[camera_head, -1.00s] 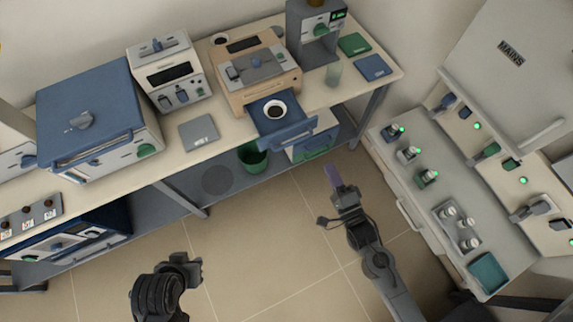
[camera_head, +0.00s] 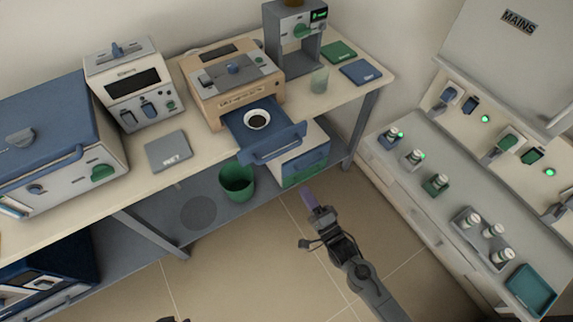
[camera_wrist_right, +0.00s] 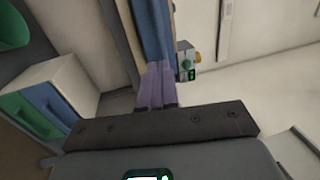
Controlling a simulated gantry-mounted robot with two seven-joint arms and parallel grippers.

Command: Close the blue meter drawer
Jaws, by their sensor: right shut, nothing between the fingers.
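The blue meter drawer (camera_head: 280,140) stands pulled out from the front of the tan box-shaped device (camera_head: 238,88) on the bench. A white round dish with dark contents (camera_head: 257,119) sits in it. My right gripper (camera_head: 307,197), with purple fingers, is shut and empty. It is in front of and below the drawer in the head view, apart from it. In the right wrist view the purple fingers (camera_wrist_right: 156,85) point towards a blue surface (camera_wrist_right: 152,30), likely the drawer; the picture does not settle whether they touch. Only a dark sliver of my left arm shows at the bottom edge.
A white cabinet with blue and green drawers (camera_head: 306,166) and a green bin (camera_head: 237,182) stand below the bench. A grey stand device (camera_head: 293,40) is behind right. A side counter (camera_head: 440,200) with bottles runs along the right. Floor between is clear.

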